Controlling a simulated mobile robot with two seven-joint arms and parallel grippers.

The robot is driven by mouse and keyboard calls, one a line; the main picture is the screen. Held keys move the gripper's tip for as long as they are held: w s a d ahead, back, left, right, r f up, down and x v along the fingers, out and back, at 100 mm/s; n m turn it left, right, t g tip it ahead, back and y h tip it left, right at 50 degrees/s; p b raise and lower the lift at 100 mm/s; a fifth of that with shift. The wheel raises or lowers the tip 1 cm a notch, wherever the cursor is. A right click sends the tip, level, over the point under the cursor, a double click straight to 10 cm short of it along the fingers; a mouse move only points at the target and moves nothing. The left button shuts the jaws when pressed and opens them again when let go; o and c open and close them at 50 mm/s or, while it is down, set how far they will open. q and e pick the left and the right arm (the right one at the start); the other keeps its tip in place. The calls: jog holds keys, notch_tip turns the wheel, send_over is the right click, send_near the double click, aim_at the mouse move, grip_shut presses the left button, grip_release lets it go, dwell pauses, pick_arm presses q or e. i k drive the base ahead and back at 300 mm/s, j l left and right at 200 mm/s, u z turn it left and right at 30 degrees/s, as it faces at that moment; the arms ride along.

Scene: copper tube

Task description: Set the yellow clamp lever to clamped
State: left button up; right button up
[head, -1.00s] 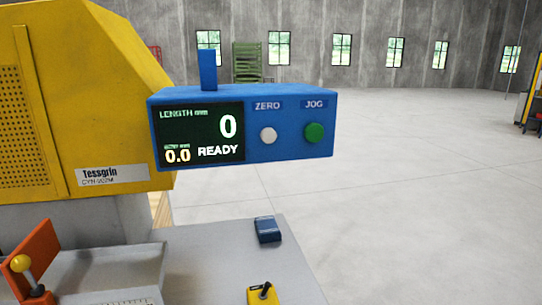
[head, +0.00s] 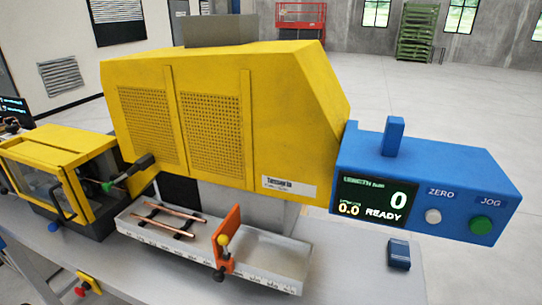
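A yellow ball knob (head: 223,240) sits at the front of an upright orange plate (head: 232,228) on the grey measuring tray; it looks to be the yellow clamp lever. Its stem is small and seems to run down beside the plate; I cannot tell from this view whether it is clamped. Neither of my grippers shows in the head view.
Copper tubes (head: 165,222) lie in the grey tray (head: 285,262), left of the orange plate. The yellow machine housing (head: 215,110) rises behind. A blue display box (head: 425,190) reading READY juts out at right. A yellow guarded enclosure (head: 60,150) stands left.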

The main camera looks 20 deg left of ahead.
aim_at(222, 239)
jog(key=u, duration=1)
